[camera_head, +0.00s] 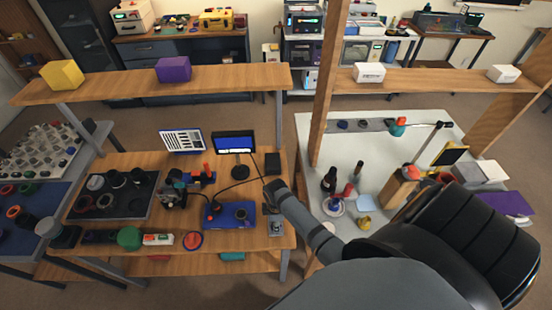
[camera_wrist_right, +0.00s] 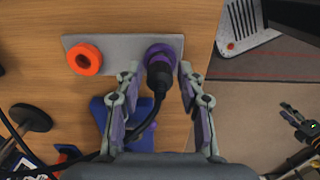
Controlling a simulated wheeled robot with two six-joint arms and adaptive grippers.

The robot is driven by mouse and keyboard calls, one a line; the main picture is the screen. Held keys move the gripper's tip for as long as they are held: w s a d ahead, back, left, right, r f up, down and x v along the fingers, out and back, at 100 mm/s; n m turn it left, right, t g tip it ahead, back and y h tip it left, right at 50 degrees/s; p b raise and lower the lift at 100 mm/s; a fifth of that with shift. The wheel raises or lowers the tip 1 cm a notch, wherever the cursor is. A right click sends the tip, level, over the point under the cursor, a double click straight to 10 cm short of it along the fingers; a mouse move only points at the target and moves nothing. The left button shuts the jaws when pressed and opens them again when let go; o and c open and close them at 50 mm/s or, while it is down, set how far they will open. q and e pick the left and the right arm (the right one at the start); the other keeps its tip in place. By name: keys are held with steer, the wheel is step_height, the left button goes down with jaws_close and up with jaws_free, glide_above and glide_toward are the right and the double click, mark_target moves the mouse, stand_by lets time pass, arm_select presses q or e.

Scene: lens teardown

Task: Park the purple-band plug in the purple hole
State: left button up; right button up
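In the right wrist view, the black plug (camera_wrist_right: 159,77) stands at the purple hole (camera_wrist_right: 162,48) on a grey plate (camera_wrist_right: 120,46). Purple shows around its lower end; I cannot tell the plug's band from the hole's rim, nor how deep it sits. A black cable (camera_wrist_right: 146,124) runs from it. My right gripper (camera_wrist_right: 158,82) is open, with one finger on each side of the plug and gaps between. In the head view, the plate (camera_head: 275,227) lies near the table's right end, below my right arm.
An orange ring (camera_wrist_right: 84,59) sits on the same plate beside the purple hole. A blue device (camera_head: 231,214) lies to the plate's left, with a small screen (camera_head: 234,143) behind. The wooden table edge is close by, with floor beyond. A white bench (camera_head: 340,170) stands right.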

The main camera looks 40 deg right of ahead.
steer(key=shift+o, duration=0.5)
steer(key=shift+r, duration=0.35)
step_height(320, 180, up, 11)
steer(key=shift+r, duration=0.15)
stand_by(0.3)
